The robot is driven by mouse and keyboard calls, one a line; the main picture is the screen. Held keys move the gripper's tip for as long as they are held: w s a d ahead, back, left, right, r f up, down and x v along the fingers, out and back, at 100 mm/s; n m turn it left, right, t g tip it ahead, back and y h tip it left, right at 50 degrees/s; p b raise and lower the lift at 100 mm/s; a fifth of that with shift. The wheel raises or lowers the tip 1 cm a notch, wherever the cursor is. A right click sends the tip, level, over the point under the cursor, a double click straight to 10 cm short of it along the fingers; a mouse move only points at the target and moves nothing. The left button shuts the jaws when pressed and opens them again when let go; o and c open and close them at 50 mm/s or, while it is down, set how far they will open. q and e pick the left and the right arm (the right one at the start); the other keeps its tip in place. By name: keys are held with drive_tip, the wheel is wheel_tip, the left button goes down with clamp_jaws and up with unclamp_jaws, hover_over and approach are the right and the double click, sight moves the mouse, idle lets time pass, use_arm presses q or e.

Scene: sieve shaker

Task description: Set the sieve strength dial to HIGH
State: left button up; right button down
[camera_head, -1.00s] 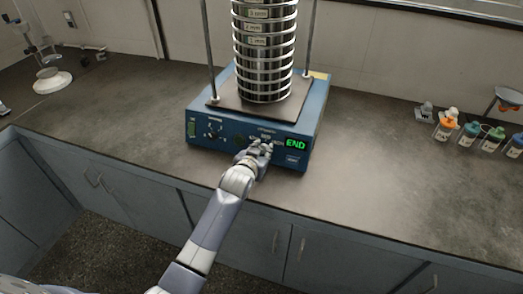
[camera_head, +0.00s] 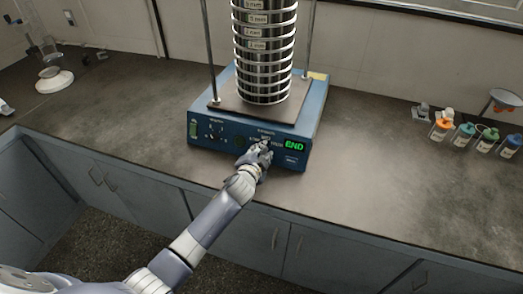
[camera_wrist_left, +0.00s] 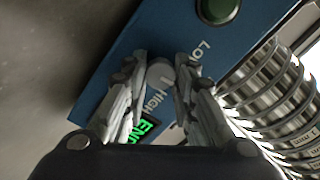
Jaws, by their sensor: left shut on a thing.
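The blue sieve shaker (camera_head: 225,128) stands on the counter with a tall stack of metal sieves (camera_head: 265,60) on its plate. Its front panel has a green-lit display reading END (camera_head: 294,145). My left gripper (camera_head: 262,150) is at the panel, left of the display, and hides the strength dial in the head view. In the left wrist view the gripper (camera_wrist_left: 165,72) is shut on the small grey dial (camera_wrist_left: 160,74). A label starting LO and a HIGH label show near the dial; its exact pointing direction cannot be told. My right gripper is out of view.
A round green button (camera_wrist_left: 217,8) shows on the panel. Two upright rods flank the sieves. Several small bottles (camera_head: 463,133) stand at the counter's right, and glassware on a white base (camera_head: 54,82) at the left. The counter around the shaker is clear.

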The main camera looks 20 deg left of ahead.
use_arm(q)
drive_tip(key=m, duration=0.4)
drive_tip(key=shift+p, duration=0.35)
drive_tip(key=m, duration=0.3)
drive_tip(key=shift+m+p, duration=0.3)
drive_tip(key=shift+p, duration=0.05)
drive_tip(key=m+p, duration=0.1)
drive_tip(key=m, duration=0.3)
drive_tip(key=shift+t, duration=0.3)
drive_tip(key=shift+f+m, duration=0.1)
drive_tip(key=shift+m, duration=1.1)
drive_tip(key=o, duration=1.1)
